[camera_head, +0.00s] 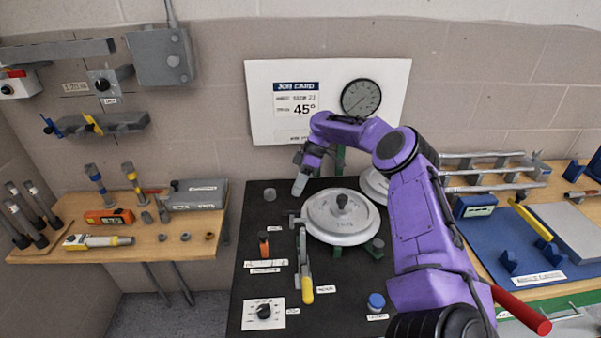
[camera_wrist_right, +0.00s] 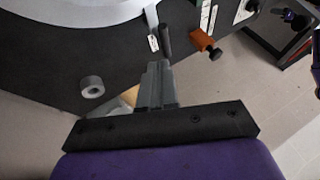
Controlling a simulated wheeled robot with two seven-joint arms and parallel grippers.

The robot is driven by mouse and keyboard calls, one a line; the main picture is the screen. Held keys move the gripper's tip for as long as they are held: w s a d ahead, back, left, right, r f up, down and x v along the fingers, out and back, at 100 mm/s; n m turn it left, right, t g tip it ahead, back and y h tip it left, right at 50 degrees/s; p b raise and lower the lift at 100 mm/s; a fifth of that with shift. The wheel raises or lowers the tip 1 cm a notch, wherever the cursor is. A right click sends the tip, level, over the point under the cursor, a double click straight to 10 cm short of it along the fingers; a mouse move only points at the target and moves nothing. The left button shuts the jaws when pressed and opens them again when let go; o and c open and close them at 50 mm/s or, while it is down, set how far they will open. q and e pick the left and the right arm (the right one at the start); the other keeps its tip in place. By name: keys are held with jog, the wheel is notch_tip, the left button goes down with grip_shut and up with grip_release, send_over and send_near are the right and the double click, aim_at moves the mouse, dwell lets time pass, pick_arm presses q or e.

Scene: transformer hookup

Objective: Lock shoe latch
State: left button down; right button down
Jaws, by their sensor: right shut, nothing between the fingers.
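The bender's round grey wheel (camera_head: 343,217) with a dark knob lies flat on the black bench; part of its rim shows in the wrist view (camera_wrist_right: 75,18). A small dark latch-like part (camera_head: 293,217) sits at the wheel's left edge. A dark bar (camera_wrist_right: 166,40) beside a white tag shows ahead of the fingers in the wrist view; I cannot tell for sure which piece is the shoe latch. My right gripper (camera_head: 299,186) is shut and empty, apart from the wheel, behind and left of it. It also shows in the wrist view (camera_wrist_right: 156,68). My left gripper is not in view.
A yellow-tipped lever (camera_head: 307,289) points toward the front of the bench. An orange block (camera_head: 264,244) stands left of it. A grey ring (camera_wrist_right: 92,87) lies on the bench. A blue knob (camera_head: 376,301) is at the front right. My right arm covers the bench's right side.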

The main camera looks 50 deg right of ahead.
jog(key=v, duration=0.3)
jog(key=w+v, duration=0.1)
jog(key=v, duration=0.1)
jog(key=shift+r, duration=0.15)
